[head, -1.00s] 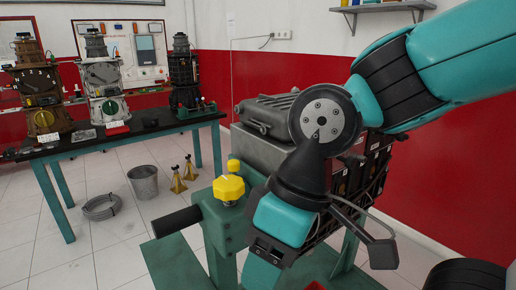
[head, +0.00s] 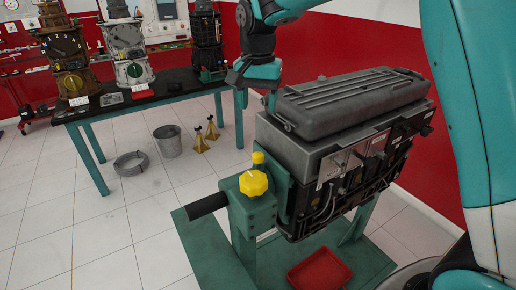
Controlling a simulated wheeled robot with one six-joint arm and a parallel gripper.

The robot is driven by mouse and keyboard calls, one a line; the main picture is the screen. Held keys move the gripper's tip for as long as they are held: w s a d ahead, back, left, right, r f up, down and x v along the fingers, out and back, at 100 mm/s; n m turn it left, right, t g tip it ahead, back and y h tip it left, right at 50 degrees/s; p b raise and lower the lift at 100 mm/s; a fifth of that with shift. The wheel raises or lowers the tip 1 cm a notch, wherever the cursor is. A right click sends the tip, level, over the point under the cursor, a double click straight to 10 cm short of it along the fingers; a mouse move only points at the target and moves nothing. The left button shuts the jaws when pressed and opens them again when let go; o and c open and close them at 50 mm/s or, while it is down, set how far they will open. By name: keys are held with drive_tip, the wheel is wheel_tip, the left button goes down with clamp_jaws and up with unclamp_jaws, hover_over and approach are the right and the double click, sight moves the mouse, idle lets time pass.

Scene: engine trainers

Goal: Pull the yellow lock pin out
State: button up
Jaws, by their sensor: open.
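A yellow many-sided knob (head: 253,184) sits on the green bracket of the engine stand (head: 240,215) in the head view. A smaller yellow piece (head: 258,158) stands upright just behind it. I cannot tell which of the two is the lock pin's head; any shaft is hidden in the bracket. My gripper (head: 254,96) is open and empty, pointing down, and appears above and beyond both yellow parts. It shows near the left end of the grey engine cover and is apart from both yellow parts.
The grey engine (head: 350,105) fills the stand's right side. A black handle (head: 207,206) juts left from the bracket. A red tray (head: 319,279) lies on the base. A bucket (head: 167,141), a hose coil and yellow jacks are on the floor before a bench (head: 150,100) of trainers.

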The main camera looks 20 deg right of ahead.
sight(258, 154)
wheel_tip(258, 154, down, 15)
drive_tip(key=p, duration=0.3)
drive_tip(key=shift+r, duration=0.1)
clamp_jaws()
wheel_tip(258, 154, up, 5)
drive_tip(key=p, duration=0.2)
drive_tip(key=shift+p, duration=0.3)
unclamp_jaws()
drive_tip(key=shift+f, duration=0.2)
wheel_tip(258, 154, up, 17)
drive_tip(key=b, duration=0.4)
drive_tip(key=shift+r, duration=0.2)
